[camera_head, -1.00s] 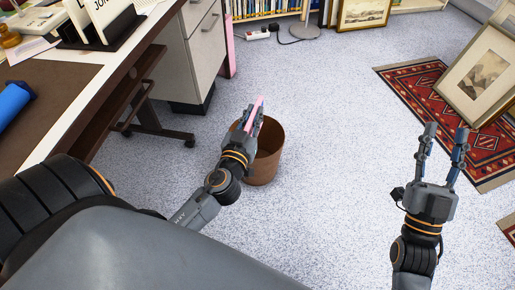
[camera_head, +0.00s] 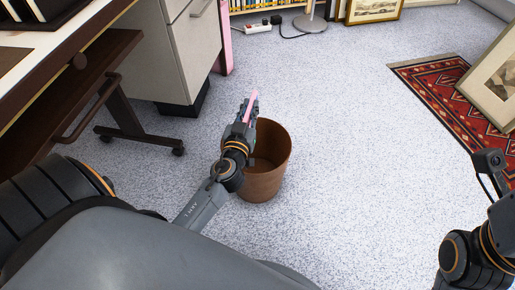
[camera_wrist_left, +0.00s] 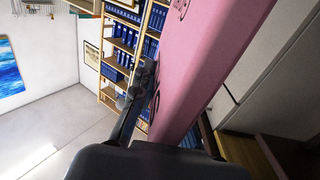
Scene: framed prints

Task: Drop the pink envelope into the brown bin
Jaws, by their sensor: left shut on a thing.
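The pink envelope (camera_head: 252,104) shows as a thin strip in my left gripper (camera_head: 245,112) in the head view. In the left wrist view the envelope (camera_wrist_left: 207,60) fills the upper middle, with dark marks on it. The left gripper is shut on it. The brown bin (camera_head: 272,180) stands on the floor, and its open mouth shows beside the gripper. The gripper overlaps the bin's left rim in the picture; its height above the rim is hard to tell. My right arm enters at the right edge, and its fingers are out of view.
A desk (camera_head: 70,70) and a grey drawer cabinet (camera_head: 178,50) stand at the left. A red patterned rug (camera_head: 440,85) with a leaning framed print (camera_head: 495,75) lies at the right. A power strip (camera_head: 257,27) is at the back. The floor between is clear.

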